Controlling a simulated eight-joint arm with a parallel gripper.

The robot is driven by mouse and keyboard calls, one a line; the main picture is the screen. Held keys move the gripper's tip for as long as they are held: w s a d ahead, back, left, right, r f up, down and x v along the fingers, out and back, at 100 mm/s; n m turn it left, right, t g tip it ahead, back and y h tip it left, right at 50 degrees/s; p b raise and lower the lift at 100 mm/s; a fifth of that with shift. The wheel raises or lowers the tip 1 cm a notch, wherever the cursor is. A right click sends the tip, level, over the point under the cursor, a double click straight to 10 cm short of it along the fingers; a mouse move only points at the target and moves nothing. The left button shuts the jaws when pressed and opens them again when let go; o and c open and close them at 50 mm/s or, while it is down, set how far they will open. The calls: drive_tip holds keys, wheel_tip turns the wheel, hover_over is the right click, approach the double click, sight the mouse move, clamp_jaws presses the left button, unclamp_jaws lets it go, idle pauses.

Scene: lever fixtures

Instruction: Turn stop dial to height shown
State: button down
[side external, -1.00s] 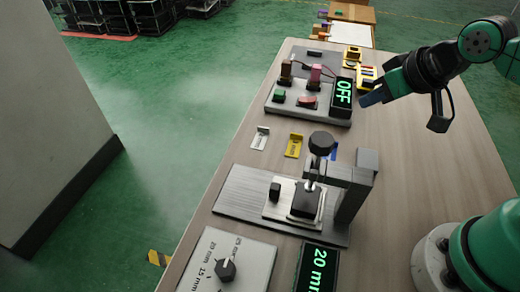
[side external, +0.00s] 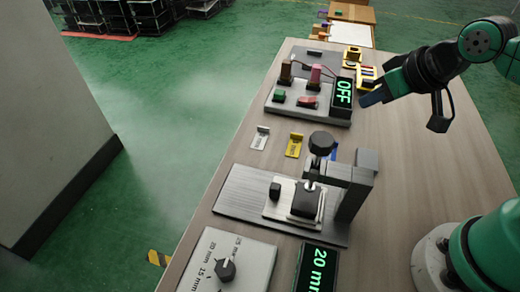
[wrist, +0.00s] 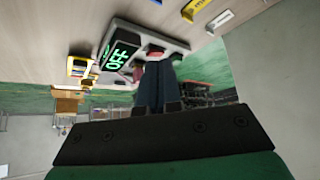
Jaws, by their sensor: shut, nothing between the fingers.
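The stop dial (side external: 224,270) is a black knob on a light grey plate (side external: 252,257) at the bottom of the side view. Marks of 15, 20 and 25 mm ring it; which one it points at is hard to tell. A black display (side external: 316,268) beside it reads 20 mm in green, cut by the frame edge. My gripper (side external: 366,101) is in the air near the OFF display, well away from the dial. Its fingers (wrist: 158,88) are together and empty in the wrist view, where the dial is not in view.
A press-like fixture (side external: 312,185) with a black knob on top stands between my gripper and the dial. A switch box (side external: 310,100) with an OFF display (side external: 343,92) is farther back. Yellow (side external: 294,145) and white (side external: 260,138) tags lie between them. The table's right side is clear.

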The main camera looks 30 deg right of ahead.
drive_tip(key=c, duration=1)
unclamp_jaws()
drive_tip(key=shift+r, duration=0.1)
drive_tip(key=o, duration=0.3)
drive_tip(key=shift+r, duration=0.3)
drive_tip(key=shift+o, duration=0.7)
wheel_tip(320, 180, up, 4)
drive_tip(key=shift+r, duration=0.15)
drive_tip(key=n+g, duration=0.7)
drive_tip(key=n, duration=0.2)
hover_over(224, 268)
wheel_tip(224, 268, down, 9)
drive_tip(key=shift+f, duration=3.25)
